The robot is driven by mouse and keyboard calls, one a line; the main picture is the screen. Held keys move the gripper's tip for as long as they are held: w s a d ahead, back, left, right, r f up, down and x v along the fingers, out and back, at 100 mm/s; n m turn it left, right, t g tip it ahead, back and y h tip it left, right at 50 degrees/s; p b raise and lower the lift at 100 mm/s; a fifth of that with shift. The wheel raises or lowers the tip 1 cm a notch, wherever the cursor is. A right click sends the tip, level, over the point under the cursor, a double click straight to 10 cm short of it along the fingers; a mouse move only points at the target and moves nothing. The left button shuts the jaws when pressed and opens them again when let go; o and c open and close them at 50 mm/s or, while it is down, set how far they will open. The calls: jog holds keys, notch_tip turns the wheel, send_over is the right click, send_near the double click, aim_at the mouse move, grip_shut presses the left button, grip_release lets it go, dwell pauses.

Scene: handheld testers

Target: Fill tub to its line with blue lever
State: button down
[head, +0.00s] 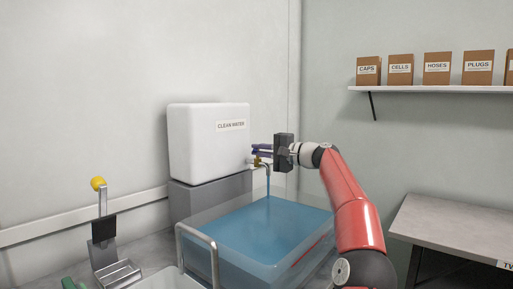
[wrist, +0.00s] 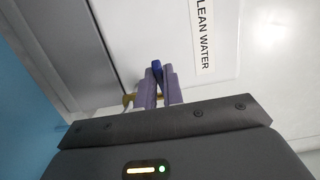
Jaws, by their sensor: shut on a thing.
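The white clean-water tank (head: 205,140) stands on a grey block behind the tub. Its brass tap (head: 259,162) lets a thin stream of water (head: 268,186) fall into the tub. The clear tub (head: 318,204) holds blue water (head: 258,227). A red line (head: 308,254) shows on its right side; I cannot tell exactly how the water level stands to it. My gripper (head: 262,150) is at the tap. In the wrist view its purple fingers (wrist: 160,88) are shut on the blue lever (wrist: 157,70), whose tip shows between them.
A yellow-knobbed lever (head: 98,184) on a stand and a metal tube handle (head: 214,255) are at the front left. A grey table (head: 455,228) is at the right. Labelled boxes (head: 437,68) sit on a high wall shelf. The space above the tub's left part is free.

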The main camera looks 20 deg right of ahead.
dwell(0.3)
jog(key=c, duration=1.5)
grip_release()
jog(key=b+v, duration=0.2)
jog(key=v, duration=0.5)
jog(key=shift+s+d, duration=0.25)
jog(key=shift+d, duration=0.05)
